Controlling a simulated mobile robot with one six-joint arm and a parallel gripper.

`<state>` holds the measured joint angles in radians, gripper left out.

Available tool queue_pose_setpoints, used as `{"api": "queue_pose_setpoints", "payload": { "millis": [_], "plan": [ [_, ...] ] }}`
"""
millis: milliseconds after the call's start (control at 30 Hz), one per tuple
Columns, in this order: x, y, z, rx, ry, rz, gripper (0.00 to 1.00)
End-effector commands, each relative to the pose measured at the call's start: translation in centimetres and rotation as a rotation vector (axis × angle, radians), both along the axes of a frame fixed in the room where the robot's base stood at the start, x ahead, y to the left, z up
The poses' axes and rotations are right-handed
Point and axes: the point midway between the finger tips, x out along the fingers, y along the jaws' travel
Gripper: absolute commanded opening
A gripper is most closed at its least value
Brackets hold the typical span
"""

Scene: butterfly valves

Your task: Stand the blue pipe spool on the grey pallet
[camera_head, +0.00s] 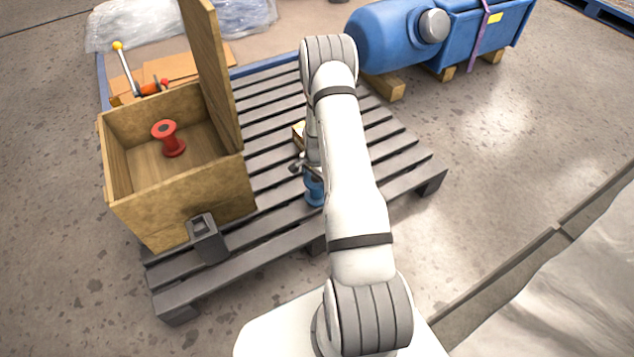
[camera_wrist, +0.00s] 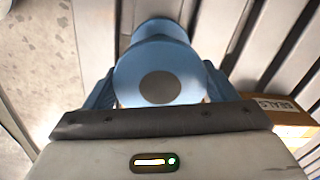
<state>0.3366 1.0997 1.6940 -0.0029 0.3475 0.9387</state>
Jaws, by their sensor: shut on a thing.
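The blue pipe spool (camera_head: 314,190) is upright on or just above the slats of the grey pallet (camera_head: 400,163), to the right of the wooden crate. My arm hides part of it in the head view. In the wrist view the spool (camera_wrist: 160,75) shows from above, with its round end flange and dark bore facing the camera. My gripper (camera_head: 303,166) is at the spool's upper part, and its blue-tinted fingers lie on both sides of it in the wrist view. The gripper is shut on the spool. I cannot tell whether the spool's lower flange touches the slats.
An open wooden crate (camera_head: 180,205) with a raised lid stands on the pallet's left and holds a red spool (camera_head: 168,138). A small box (camera_wrist: 280,115) lies near my gripper. A blue tank (camera_head: 385,35) stands behind. Pallet slats to the right are bare.

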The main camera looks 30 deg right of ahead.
Motion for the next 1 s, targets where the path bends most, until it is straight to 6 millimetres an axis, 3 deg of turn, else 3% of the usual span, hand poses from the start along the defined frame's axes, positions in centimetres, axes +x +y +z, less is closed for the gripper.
{"api": "queue_pose_setpoints", "payload": {
  "millis": [33, 400, 433, 700, 1000],
  "plan": [
    [0.03, -0.02, -0.74, -0.001, -0.001, 0.0, 0.37],
    [0.03, -0.07, -1.06, -0.001, -0.001, -0.001, 0.37],
    [-0.01, -0.06, -1.11, 0.0, 0.0, -0.001, 0.8],
    [-0.03, -0.08, -1.01, 0.0, 0.0, -0.001, 1.0],
    [-0.02, -0.12, -0.33, 0.0, -0.001, -0.002, 1.0]
  ]
}}
